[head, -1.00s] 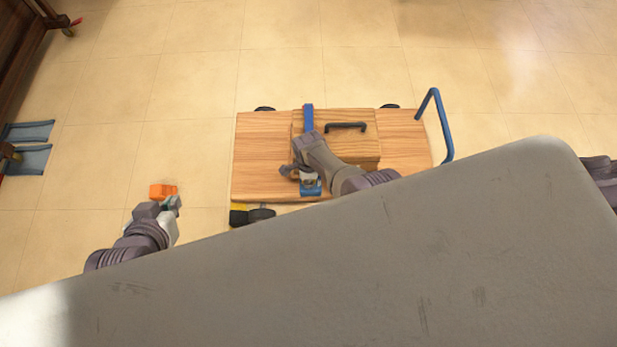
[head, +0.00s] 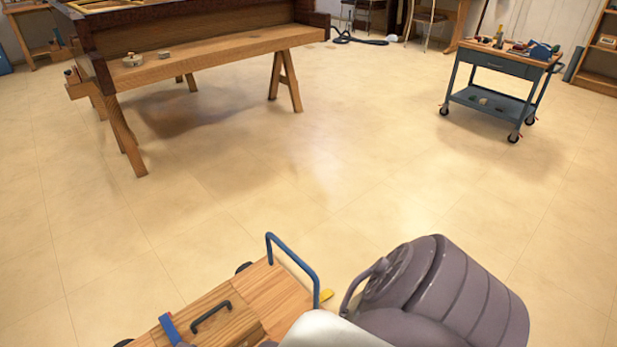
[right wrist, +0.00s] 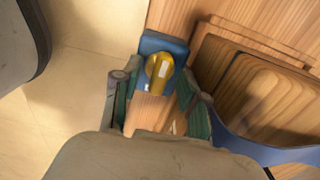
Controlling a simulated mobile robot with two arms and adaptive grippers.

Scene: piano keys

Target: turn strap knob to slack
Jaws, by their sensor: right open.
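The yellow strap knob (right wrist: 158,68) sits on a blue base (right wrist: 152,42) on the wooden cart in the right wrist view. Its grip runs roughly up and down the picture. My right gripper (right wrist: 154,90) is open, with a green-lined finger on either side of the knob's near end. I cannot tell whether a finger touches it. The blue strap (head: 170,328) shows at the bottom of the head view, but the knob does not. It lies across a wooden box (head: 222,318) with a black handle (head: 210,316). My left gripper is out of view.
The cart's blue push handle (head: 293,262) rises at its far right end. A blue band (right wrist: 265,150) crosses the lower right of the wrist view. A wooden workbench (head: 210,48) stands far left and a blue tool trolley (head: 500,75) far right. The floor between is clear.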

